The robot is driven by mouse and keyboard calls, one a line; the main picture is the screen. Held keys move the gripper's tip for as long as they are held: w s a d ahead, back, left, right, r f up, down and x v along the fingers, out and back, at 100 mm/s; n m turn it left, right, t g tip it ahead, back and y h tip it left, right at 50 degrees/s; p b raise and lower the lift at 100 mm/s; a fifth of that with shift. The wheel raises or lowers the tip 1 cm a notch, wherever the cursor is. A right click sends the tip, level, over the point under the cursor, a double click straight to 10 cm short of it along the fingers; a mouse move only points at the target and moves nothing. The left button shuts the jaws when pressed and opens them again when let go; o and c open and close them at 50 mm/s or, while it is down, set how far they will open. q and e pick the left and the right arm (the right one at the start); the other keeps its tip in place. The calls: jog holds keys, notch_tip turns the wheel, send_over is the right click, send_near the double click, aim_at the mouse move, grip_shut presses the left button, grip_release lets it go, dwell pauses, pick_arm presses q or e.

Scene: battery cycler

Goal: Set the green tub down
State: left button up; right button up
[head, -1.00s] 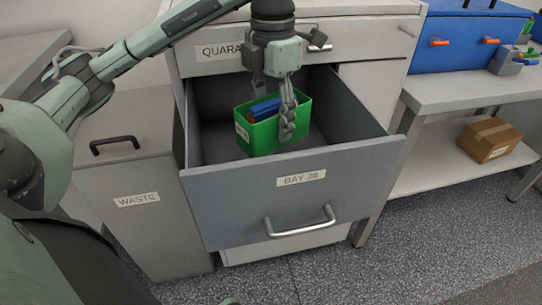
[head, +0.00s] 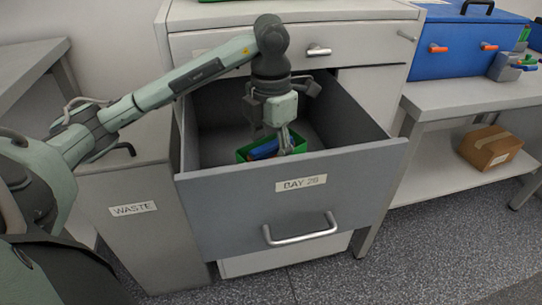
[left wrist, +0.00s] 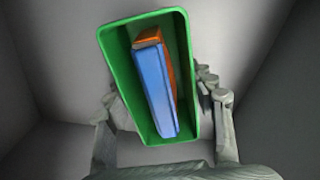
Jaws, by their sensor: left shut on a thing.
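Whether the tub touches the drawer floor cannot be told. My right gripper is not in view.
The waste bin (head: 130,225) stands left of the drawer. A closed drawer (head: 350,42) is above. A bench at right holds a blue box (head: 465,45), with a cardboard box (head: 490,147) on its lower shelf. Drawer space around the tub looks bare.

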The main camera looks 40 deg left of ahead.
pick_arm(q)
jog(key=o, duration=1.4)
jog(key=shift+o, duration=0.2)
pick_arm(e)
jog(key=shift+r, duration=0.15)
pick_arm(q)
jog(key=shift+r, duration=0.1)
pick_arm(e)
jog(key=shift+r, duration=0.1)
pick_arm(q)
jog(key=shift+r, duration=0.35)
notch_tip(320, 180, up, 11)
jog(key=p, duration=0.3)
jog(key=shift+f, duration=0.15)
jog(key=shift+r, duration=0.3)
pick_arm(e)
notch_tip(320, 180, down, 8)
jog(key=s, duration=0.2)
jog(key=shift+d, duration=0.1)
